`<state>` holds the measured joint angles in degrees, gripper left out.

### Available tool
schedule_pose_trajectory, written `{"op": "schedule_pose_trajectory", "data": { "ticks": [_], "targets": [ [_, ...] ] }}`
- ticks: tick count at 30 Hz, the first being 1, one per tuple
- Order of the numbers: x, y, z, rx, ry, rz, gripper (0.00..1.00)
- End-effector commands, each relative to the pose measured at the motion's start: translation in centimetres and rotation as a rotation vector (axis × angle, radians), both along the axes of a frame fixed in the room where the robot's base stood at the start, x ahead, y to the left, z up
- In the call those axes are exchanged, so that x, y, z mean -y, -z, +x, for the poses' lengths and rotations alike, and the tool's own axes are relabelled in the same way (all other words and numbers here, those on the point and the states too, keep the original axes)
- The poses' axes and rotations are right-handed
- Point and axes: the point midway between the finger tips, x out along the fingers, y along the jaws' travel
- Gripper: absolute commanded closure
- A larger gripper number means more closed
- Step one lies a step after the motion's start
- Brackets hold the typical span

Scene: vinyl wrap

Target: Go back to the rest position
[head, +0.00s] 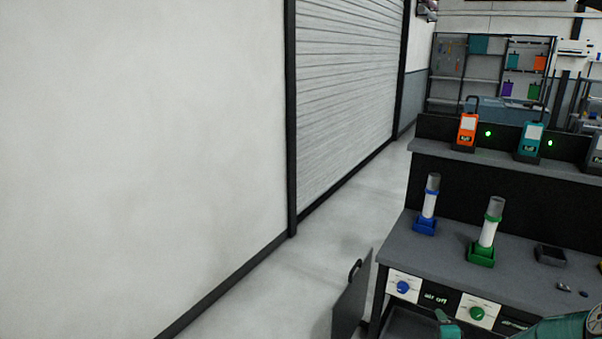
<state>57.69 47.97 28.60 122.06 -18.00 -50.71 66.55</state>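My gripper is not in view. Teal parts that look like my own arm show at the bottom right corner, cut off by the frame edge. In front of them is a grey workbench (390,238) on the right side. On it stand a white tube in a blue holder (429,207) and a white tube in a green holder (488,235), both upright.
An orange device (467,132) and a teal device (530,141) stand on the bench's raised shelf. Blue (403,287) and green (477,313) knobs are on its front. A dark panel (350,300) stands by the left end. The floor (290,280) along the wall is clear.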

Motion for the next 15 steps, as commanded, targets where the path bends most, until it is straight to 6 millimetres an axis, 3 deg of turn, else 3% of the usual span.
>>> {"op": "schedule_pose_trajectory", "data": {
  "ticks": [1, 8, 15],
  "targets": [
    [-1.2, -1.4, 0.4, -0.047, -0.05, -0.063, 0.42],
    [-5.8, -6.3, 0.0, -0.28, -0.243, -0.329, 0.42],
    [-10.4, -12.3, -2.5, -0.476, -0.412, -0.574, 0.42]
  ]
}}
